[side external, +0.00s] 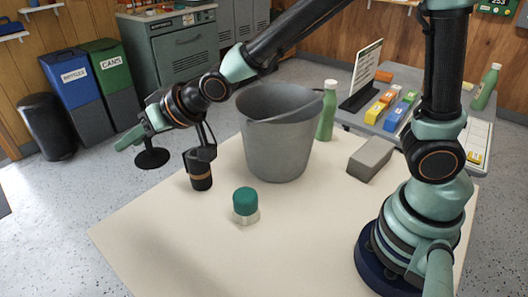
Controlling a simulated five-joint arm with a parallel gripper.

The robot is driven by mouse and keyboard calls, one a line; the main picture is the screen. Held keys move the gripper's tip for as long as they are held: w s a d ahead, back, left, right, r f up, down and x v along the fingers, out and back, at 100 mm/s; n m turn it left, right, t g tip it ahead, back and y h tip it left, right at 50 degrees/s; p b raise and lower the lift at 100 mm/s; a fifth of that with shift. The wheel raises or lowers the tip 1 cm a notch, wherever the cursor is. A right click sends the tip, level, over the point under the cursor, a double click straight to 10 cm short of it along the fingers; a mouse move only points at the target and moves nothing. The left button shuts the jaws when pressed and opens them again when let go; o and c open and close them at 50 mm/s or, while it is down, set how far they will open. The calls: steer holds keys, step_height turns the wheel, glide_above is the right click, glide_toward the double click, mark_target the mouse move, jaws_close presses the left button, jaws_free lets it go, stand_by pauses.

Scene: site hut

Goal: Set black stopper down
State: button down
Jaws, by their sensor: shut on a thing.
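The black stopper (152,158) has a wide round base and a narrow neck. My gripper (147,132), at the left end of my arm, is shut on its upper part. The stopper hangs base down, apart from the table. In the side external view it appears against the floor, just past the far left edge of the cream table (165,245). The fingers hide its top. How high it is above the table level is hard to tell from this one view.
A small jar with a teal lid (245,201) stands mid-table. Behind it are a grey bucket (277,145), a green bottle (327,112) and a grey block (370,158). The table's front left is clear. Bins and a cabinet stand beyond.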

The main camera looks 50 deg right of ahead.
mark_target(163, 227)
steer(key=shift+s+a+f, duration=0.15)
steer(key=shift+a+f, duration=0.05)
steer(key=shift+a, duration=0.3)
step_height(163, 227, down, 20)
steer(key=shift+r, duration=0.2)
stand_by(0.4)
steer(key=shift+f, duration=0.1)
steer(key=c, duration=0.6)
jaws_free()
steer(key=shift+o, duration=0.2)
steer(key=shift+f, duration=0.15)
